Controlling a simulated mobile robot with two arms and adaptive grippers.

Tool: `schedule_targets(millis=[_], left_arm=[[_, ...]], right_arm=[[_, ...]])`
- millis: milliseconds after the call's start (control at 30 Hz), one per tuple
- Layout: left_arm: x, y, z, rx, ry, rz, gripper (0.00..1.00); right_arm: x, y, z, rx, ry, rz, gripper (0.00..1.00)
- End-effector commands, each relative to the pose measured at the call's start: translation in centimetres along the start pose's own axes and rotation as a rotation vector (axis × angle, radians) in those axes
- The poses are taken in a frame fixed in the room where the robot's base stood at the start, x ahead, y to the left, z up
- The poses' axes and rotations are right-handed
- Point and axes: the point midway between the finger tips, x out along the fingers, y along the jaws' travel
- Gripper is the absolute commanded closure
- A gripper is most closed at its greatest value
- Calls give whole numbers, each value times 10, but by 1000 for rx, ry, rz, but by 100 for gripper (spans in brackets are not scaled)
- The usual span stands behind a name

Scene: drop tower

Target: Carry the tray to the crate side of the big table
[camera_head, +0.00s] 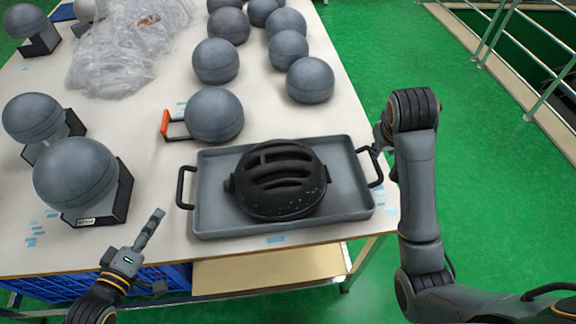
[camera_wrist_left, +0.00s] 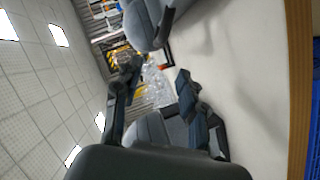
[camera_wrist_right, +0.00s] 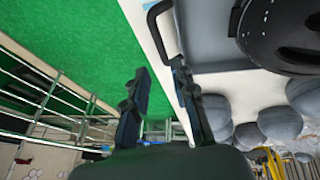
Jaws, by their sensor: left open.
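The grey tray (camera_head: 208,220) lies on the big table (camera_head: 130,240) by its front right edge. A black slotted domed object (camera_head: 280,180) sits on it. The tray has a black left handle (camera_head: 181,188) and a black right handle (camera_head: 374,168). My left gripper (camera_head: 157,250) is open and empty at the table's front edge, left of and nearer than the left handle. My right gripper (camera_head: 385,150) is beside the right handle, partly hidden by my arm. In the right wrist view its fingers (camera_wrist_right: 160,105) are apart, and the right handle (camera_wrist_right: 158,22) is beyond their tips.
Grey balls (camera_head: 215,60) fill the far middle of the table; one (camera_head: 214,115) stands just behind the tray. Balls on dark stands (camera_head: 76,175) are at left. Clear plastic (camera_head: 125,50) lies at the back. Blue crate-like things (camera_head: 160,277) are under the table. Green floor is free at right.

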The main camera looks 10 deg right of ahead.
Motion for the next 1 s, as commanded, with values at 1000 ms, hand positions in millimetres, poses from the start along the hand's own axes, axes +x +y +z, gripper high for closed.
schedule_targets(millis=[1000], left_arm=[[95, 1, -2, -4, 4, 5, 59]], right_arm=[[94, 0, 0, 1, -5, -1, 74]])
